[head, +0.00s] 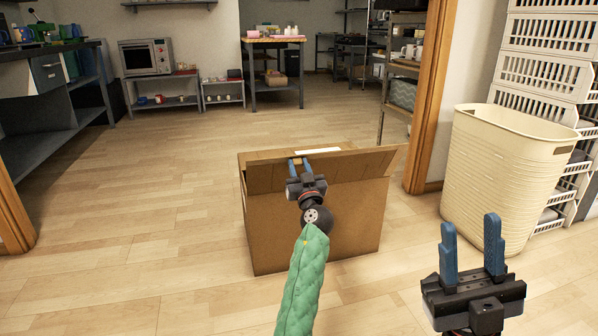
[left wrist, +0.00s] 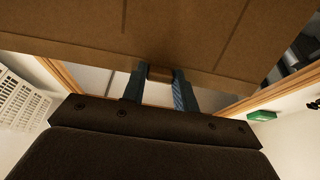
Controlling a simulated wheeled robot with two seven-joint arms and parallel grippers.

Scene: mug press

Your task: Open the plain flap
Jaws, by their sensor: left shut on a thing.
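A brown cardboard box (head: 270,232) stands on the wooden floor in the middle of the head view. A plain cardboard flap (head: 352,170) spans its near top side, tilted up. A white strip (head: 318,151) shows behind the flap's top edge. My left gripper (head: 301,163) reaches over this flap from the near side and is shut on its edge. In the left wrist view a small piece of cardboard (left wrist: 159,73) sits between the two fingers, against a broad cardboard panel (left wrist: 200,35). My right gripper (head: 471,245) is open and empty at the lower right, apart from the box. The box's inside is hidden.
A cream laundry basket (head: 500,165) stands right of the box, before white stacked crates (head: 550,35). A wooden door frame (head: 432,95) rises behind the box's right side. The floor to the left is clear.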

